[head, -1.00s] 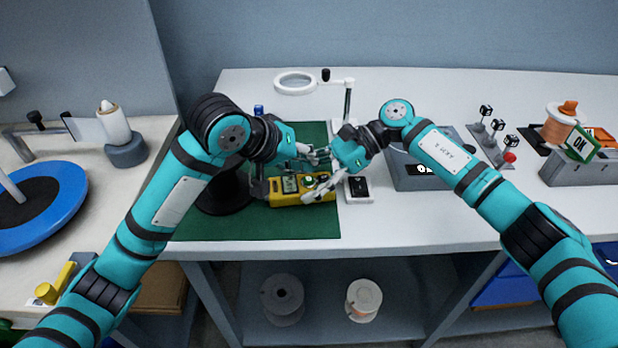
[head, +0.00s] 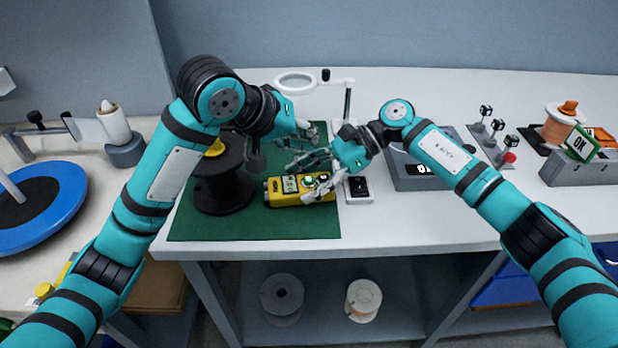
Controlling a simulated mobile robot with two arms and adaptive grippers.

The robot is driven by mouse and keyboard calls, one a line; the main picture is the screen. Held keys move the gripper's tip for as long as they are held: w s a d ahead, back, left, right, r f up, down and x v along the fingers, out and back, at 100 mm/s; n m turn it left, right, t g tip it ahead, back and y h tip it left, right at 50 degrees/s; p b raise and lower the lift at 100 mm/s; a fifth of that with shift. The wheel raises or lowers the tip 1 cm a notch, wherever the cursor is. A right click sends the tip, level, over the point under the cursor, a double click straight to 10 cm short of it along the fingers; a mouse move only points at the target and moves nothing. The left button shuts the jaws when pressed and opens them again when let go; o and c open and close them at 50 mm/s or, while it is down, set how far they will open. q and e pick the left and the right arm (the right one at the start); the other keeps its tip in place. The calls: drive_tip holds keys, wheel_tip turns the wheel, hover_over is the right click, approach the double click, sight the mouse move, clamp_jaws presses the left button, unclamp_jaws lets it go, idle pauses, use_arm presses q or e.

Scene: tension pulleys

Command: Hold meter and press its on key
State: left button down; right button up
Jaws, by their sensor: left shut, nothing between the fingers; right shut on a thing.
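The yellow meter (head: 286,199) lies on the green mat near its right edge, with a pale display (head: 289,184) and a green key (head: 309,181) on its face. My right gripper (head: 319,189) is shut on the right end of the meter, and its fingers hide part of that end. My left gripper (head: 303,161) is shut and empty, above and behind the meter and apart from it. The display's reading is too small to make out.
A black spool (head: 222,192) stands left of the meter on the green mat (head: 270,228). A white-and-black device (head: 359,190) lies to its right. A ring magnifier (head: 296,82) stands behind, and a grey box with a readout (head: 405,178) sits further right.

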drive_tip(key=shift+f, duration=0.25)
drive_tip(key=o, duration=0.9)
drive_tip(key=shift+o, duration=0.4)
drive_tip(key=shift+w+d+r, duration=0.1)
drive_tip(key=shift+r, duration=0.05)
